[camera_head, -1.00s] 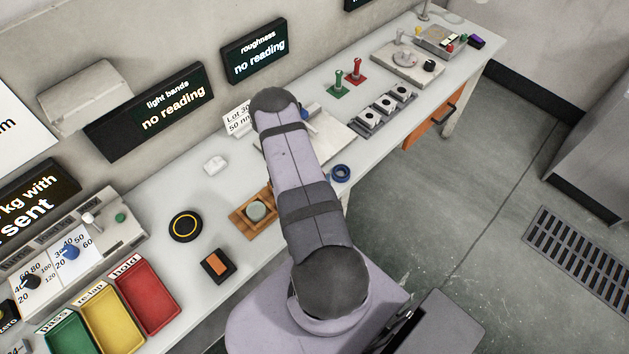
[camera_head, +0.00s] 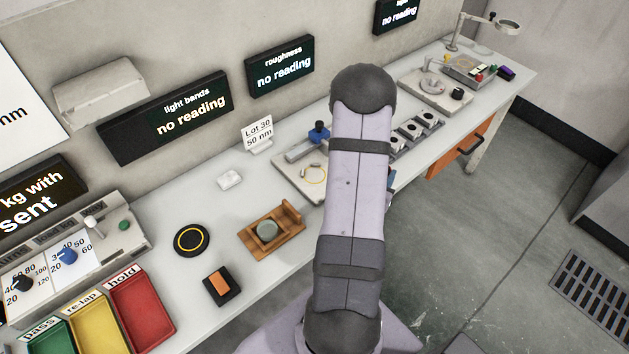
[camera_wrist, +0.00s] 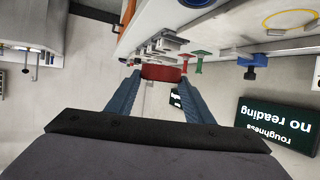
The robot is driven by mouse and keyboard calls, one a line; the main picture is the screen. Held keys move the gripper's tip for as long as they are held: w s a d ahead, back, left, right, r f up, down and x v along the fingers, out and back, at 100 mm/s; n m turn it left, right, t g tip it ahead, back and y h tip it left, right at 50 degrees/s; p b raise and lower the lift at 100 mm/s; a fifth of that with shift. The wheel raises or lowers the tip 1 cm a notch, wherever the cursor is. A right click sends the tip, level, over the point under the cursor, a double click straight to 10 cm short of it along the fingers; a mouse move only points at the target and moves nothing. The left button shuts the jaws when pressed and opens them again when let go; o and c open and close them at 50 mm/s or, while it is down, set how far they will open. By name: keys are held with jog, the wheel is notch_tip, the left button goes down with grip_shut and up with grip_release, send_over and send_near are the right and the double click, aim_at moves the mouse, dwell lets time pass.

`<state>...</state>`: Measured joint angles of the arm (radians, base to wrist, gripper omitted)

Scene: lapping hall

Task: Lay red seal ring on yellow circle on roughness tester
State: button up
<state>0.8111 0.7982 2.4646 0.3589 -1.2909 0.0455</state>
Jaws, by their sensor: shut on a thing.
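The red seal ring (camera_wrist: 162,73) is held between the blue-grey fingertips of my gripper (camera_wrist: 161,78) in the wrist view, seen nearly edge-on. In the head view my arm hides the ring and most of the gripper. The roughness tester (camera_head: 291,181) is a pale plate on the bench, left of my arm. The yellow circle (camera_head: 314,174) on it is bare and partly beside my arm. The circle also shows at the top right of the wrist view (camera_wrist: 290,19), apart from the ring. A blue-knobbed part (camera_head: 318,133) of the tester stands behind the circle.
Green (camera_wrist: 186,54) and red (camera_wrist: 198,61) pegs show in the wrist view. A wooden holder with a grey-green disc (camera_head: 266,231), a black disc with a yellow ring (camera_head: 191,240) and coloured trays (camera_head: 142,306) lie left. The roughness display (camera_head: 281,66) reads "no reading".

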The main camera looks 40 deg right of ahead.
jog(key=w+d+r+n+t+y+b, duration=0.1)
jog(key=w+d+r+n+t+b, duration=0.15)
jog(key=w+d+r, duration=0.35)
jog(key=w+a+r+n+t+y+b, duration=0.1)
jog(key=w+a+r+n+t+y, duration=0.15)
jog(key=w, duration=0.25)
jog(key=w+a+r+n+t+y+b, duration=0.1)
jog(key=w+a+n+t+y, duration=0.15)
jog(key=w+n, duration=0.2)
jog(key=n+t+y, duration=0.1)
jog(key=n+y, duration=0.3)
jog(key=y, duration=0.2)
send_over(318, 178)
notch_tip(318, 178, down, 10)
jog(key=shift+f+p, duration=1.1)
jog(key=shift+f, duration=4.05)
jog(key=shift+f, duration=0.15)
jog(key=o, duration=1.1)
jog(key=shift+c, duration=0.2)
